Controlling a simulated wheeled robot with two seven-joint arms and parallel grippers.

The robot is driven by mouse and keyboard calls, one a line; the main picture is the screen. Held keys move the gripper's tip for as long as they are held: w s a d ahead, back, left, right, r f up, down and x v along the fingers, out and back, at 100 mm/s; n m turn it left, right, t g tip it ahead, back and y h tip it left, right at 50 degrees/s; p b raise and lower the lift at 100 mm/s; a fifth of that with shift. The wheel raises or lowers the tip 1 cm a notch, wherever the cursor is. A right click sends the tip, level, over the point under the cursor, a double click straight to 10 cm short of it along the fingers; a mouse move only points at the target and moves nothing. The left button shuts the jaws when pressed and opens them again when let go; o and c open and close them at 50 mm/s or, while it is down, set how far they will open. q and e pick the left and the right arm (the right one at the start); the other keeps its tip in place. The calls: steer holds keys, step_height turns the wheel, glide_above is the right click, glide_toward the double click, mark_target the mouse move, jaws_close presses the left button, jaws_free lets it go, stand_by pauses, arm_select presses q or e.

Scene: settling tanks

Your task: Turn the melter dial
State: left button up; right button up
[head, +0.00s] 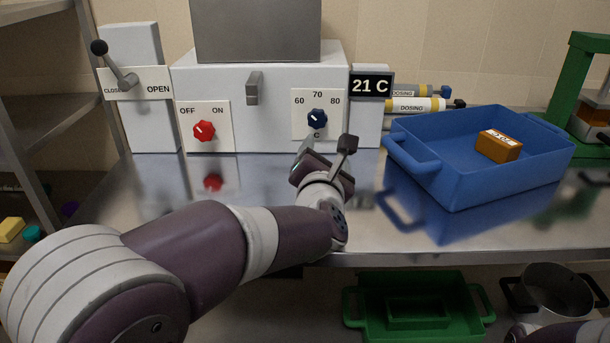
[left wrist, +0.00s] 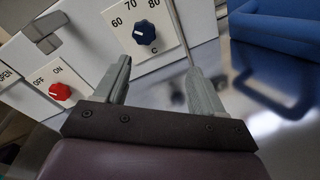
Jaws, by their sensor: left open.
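The melter is a white box with a grey top. Its blue dial (head: 317,119) sits on a white plate marked 60, 70, 80 and C, and its pointer mark looks turned to the upper left, toward 60. The dial also shows in the left wrist view (left wrist: 144,32), ahead of the fingers. My left gripper (head: 327,146) is in front of and just below the dial, apart from it. In the left wrist view its two fingers (left wrist: 158,84) are spread with nothing between them. My right gripper is not in view.
A red OFF/ON knob (head: 204,131) is left of the dial. A lever (head: 119,72) marked CLOSED/OPEN stands farther left. A display (head: 370,86) reads 21 C. A blue tray (head: 455,182) holding an orange box (head: 499,145) stands right. The steel counter between is clear.

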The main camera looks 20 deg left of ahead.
mark_target(317, 122)
arm_select(q)
steer(key=n+y, duration=0.1)
steer(key=n, duration=0.1)
steer(key=a+n, duration=0.1)
steer(key=n, duration=0.1)
steer(key=shift+a+r+t+y, duration=0.15)
steer(key=shift+t+y, duration=0.15)
steer(key=shift+y, duration=0.1)
steer(key=x, duration=1.2)
steer(key=shift+w+a, duration=0.1)
steer(key=shift+w, duration=0.1)
steer(key=c, duration=1.1)
